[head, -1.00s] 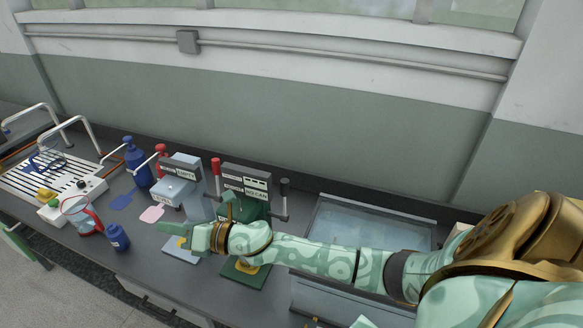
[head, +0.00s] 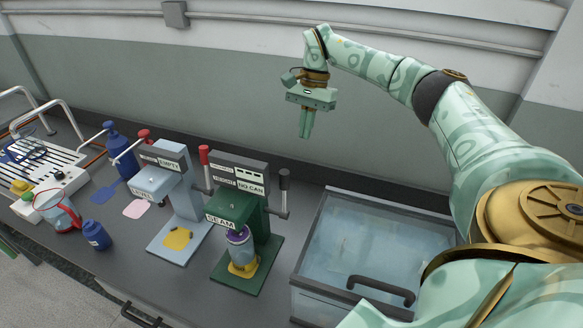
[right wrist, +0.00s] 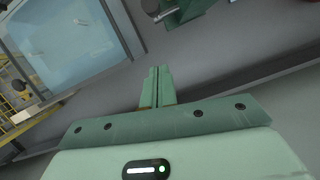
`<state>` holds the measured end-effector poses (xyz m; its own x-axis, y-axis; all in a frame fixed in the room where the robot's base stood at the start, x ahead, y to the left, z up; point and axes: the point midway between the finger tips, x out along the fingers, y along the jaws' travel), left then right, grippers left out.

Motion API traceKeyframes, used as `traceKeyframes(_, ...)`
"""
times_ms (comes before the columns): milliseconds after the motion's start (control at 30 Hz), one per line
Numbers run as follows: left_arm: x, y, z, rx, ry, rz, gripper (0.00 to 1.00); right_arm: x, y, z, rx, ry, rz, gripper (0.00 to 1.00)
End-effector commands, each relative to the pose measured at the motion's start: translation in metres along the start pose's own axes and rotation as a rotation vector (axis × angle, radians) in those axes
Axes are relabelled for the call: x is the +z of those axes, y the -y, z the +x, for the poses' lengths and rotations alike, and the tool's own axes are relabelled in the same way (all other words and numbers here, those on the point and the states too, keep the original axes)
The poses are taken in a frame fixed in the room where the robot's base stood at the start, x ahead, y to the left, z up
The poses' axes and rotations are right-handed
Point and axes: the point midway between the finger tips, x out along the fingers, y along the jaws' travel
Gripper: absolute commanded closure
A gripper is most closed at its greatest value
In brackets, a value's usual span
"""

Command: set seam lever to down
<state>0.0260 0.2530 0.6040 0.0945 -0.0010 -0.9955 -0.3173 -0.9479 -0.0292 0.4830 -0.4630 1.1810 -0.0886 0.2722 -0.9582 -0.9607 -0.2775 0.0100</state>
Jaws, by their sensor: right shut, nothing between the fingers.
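The green seaming machine (head: 232,207) is labelled SEAM, and its display reads NO CAN. A red-handled lever (head: 204,158) stands upright on its left side. A dark grey-handled lever (head: 283,180) also points up on its right side. A can with a purple top (head: 239,247) stands on the machine's yellow pad. My right gripper (head: 306,134) is shut and empty, pointing down, above and right of the machine, apart from both levers. In the right wrist view its fingers (right wrist: 158,75) are together, with part of a dark handle (right wrist: 150,6) at the top edge. My left gripper is out of view.
A light blue machine (head: 168,182) showing EMPTY stands left of the green one. A clear-lidded bin (head: 375,240) with a dark handle stands to the right. Blue bottles (head: 97,235), a red-handled jug (head: 57,212) and a slatted rack (head: 30,160) are at left.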

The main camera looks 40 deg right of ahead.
Motion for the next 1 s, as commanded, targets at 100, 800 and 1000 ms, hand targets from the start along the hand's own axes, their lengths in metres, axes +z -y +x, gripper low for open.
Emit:
traceKeyframes(100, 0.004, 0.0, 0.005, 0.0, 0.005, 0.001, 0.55, 0.0, -0.001, 0.027, 0.005, 0.002, -0.001, 1.0)
traceKeyframes(800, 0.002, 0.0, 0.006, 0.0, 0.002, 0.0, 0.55, 0.04, 0.0, 0.092, -0.001, 0.0, -0.002, 1.0)
traceKeyframes(1000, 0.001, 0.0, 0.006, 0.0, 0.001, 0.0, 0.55, 0.04, 0.0, 0.092, -0.001, 0.0, -0.001, 1.0)
